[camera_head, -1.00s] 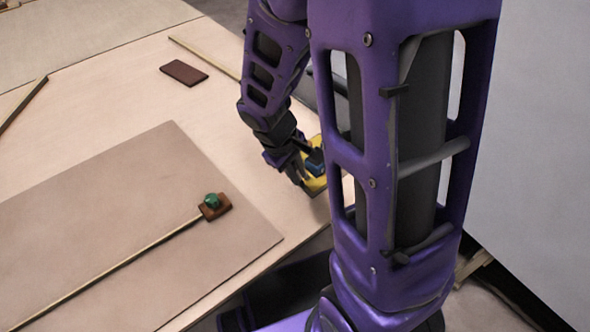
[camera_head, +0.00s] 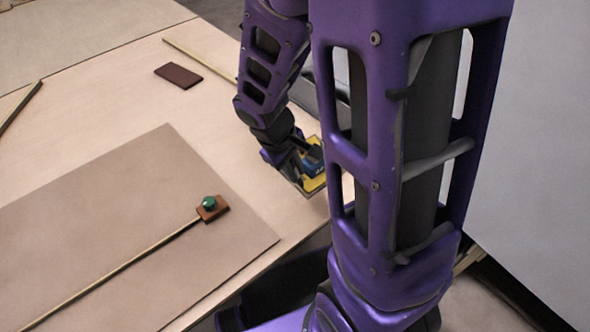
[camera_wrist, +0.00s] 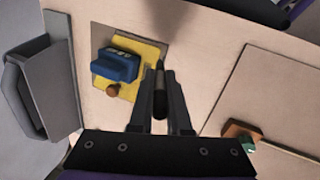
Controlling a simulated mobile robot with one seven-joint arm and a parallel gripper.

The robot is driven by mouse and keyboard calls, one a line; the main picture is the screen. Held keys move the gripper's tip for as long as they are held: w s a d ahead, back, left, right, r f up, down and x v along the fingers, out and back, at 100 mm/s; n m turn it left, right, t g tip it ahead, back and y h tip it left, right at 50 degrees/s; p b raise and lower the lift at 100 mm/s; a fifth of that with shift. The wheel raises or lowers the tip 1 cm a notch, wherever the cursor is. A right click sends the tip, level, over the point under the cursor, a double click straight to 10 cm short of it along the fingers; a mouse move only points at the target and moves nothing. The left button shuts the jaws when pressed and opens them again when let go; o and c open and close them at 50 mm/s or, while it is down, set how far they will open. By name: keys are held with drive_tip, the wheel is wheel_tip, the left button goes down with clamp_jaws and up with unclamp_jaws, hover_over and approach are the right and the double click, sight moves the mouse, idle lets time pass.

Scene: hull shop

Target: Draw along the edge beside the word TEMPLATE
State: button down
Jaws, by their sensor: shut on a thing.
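My gripper (camera_wrist: 157,80) is shut on a dark, pointed pen-like tool (camera_wrist: 159,96), seen between the fingers in the wrist view. Just left of its tip lies a yellow plate (camera_wrist: 152,52) carrying a blue block (camera_wrist: 115,66) and a small brown knob (camera_wrist: 112,90). A thin grey-brown sheet (camera_wrist: 160,45) shows under the yellow plate. In the head view the yellow plate (camera_head: 313,184) and blue block (camera_head: 312,165) are partly hidden behind my gripper (camera_head: 290,165). I cannot read the word TEMPLATE anywhere. I cannot tell whether the tip touches a surface.
A large tan panel (camera_head: 120,215) lies on the pale table, with a long thin strip (camera_head: 120,265) ending at a brown block (camera_head: 220,211) with a green knob (camera_head: 208,203). A dark brown slab (camera_head: 178,76) lies farther back. A grey container (camera_wrist: 45,85) stands beside the table edge.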

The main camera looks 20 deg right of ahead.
drive_tip(key=shift+r+p, duration=4.2)
drive_tip(key=shift+r, duration=1.2)
drive_tip(key=shift+f, duration=0.1)
drive_tip(key=shift+a+f, duration=0.1)
